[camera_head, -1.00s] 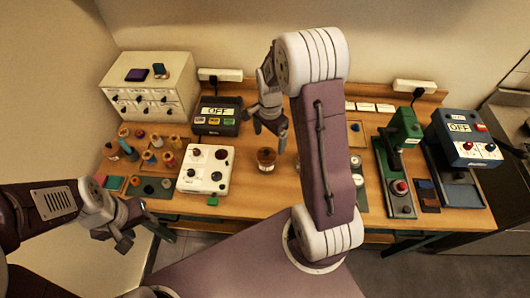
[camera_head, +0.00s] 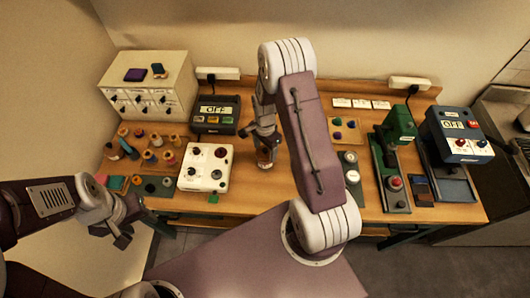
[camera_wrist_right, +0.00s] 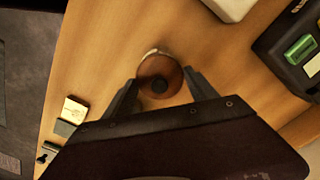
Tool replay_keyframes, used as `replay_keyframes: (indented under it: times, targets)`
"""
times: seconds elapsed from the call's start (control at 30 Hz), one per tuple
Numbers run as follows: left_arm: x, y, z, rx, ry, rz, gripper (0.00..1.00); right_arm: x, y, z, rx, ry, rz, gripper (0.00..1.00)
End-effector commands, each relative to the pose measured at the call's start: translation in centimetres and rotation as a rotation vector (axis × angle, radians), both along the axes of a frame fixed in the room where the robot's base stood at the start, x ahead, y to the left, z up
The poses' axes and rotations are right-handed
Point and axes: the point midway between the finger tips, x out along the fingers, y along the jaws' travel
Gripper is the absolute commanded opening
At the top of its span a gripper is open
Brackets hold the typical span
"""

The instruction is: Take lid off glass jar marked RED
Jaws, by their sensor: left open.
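The small glass jar (camera_head: 266,164) with a brown round lid stands on the wooden table, mostly hidden behind my right gripper in the head view. No RED label is readable. In the right wrist view the lid (camera_wrist_right: 160,72) shows from above with a dark round knob. My right gripper (camera_head: 268,146) points down over the jar; its fingers (camera_wrist_right: 161,80) are spread, one to either side of the lid. Whether they touch it is unclear. My left gripper (camera_head: 122,234) is open and empty off the table's front left.
A white box with knobs (camera_head: 206,167) stands left of the jar, and a dark OFF device (camera_head: 216,114) behind it. Spools (camera_head: 150,157) fill the left side. A green press (camera_head: 398,135) and a blue OFF device (camera_head: 458,137) stand at the right.

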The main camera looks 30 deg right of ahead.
Motion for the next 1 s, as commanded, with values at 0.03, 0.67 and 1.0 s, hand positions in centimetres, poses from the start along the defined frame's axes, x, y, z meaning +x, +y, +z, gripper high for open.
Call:
replay_keyframes:
  times: [0.03, 0.67, 1.0]
  targets:
    - [0.0, 0.0, 0.0, 0.000, 0.000, 0.000, 0.48, 0.0, 0.0, 0.0, 0.000, 0.000, 0.000, 0.49]
    - [0.0, 0.0, -1.5, 0.000, 0.000, 0.000, 0.48, 0.2, 0.0, 3.5, -0.001, -0.007, 0.000, 0.26]
    - [0.0, 0.0, -3.5, 0.000, 0.000, 0.000, 0.48, -2.9, -7.0, 8.3, -0.002, -0.005, -0.007, 0.26]
